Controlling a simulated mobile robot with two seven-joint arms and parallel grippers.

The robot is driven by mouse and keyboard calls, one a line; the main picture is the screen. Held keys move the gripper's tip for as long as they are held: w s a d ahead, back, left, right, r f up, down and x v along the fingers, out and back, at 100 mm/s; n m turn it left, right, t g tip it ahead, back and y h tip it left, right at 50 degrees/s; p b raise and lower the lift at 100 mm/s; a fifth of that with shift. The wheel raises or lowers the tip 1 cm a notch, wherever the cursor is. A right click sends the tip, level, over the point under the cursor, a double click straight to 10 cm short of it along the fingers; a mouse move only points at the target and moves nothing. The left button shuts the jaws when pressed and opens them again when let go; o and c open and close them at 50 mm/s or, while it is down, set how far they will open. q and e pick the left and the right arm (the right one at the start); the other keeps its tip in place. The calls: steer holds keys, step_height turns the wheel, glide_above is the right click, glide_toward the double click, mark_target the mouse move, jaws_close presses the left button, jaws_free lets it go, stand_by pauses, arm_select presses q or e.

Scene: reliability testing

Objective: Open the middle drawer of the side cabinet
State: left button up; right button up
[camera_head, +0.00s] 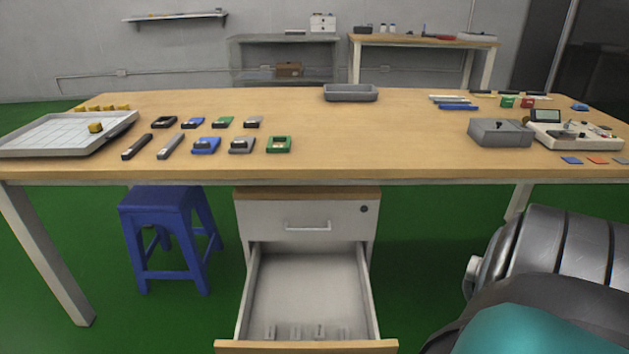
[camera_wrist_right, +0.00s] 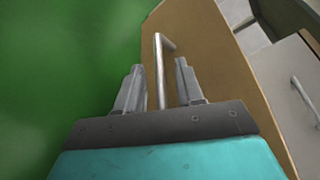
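The side cabinet (camera_head: 275,218) stands under the table, its top drawer (camera_head: 340,232) shut. The drawer below it, the middle drawer (camera_head: 306,347), is pulled far out, its pale interior showing with several small items near the front. In the right wrist view its wooden front (camera_wrist_right: 205,40) carries a metal bar handle (camera_wrist_right: 159,70). My right gripper (camera_wrist_right: 160,82) is open, with one finger on each side of the bar and a visible gap on both sides. In the head view my right arm fills the lower right, its gripper out of frame. My left gripper is not in view.
The table (camera_head: 330,130) spans above the cabinet, holding small devices, a tray (camera_head: 350,93) and a grey box (camera_head: 499,133). A blue stool (camera_head: 160,205) stands left of the cabinet. Green floor (camera_head: 100,260) is clear around it.

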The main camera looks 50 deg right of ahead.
arm_select(q)
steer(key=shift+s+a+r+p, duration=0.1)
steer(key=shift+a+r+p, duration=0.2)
steer(key=shift+p, duration=0.45)
arm_select(e)
steer(key=v, duration=1.3)
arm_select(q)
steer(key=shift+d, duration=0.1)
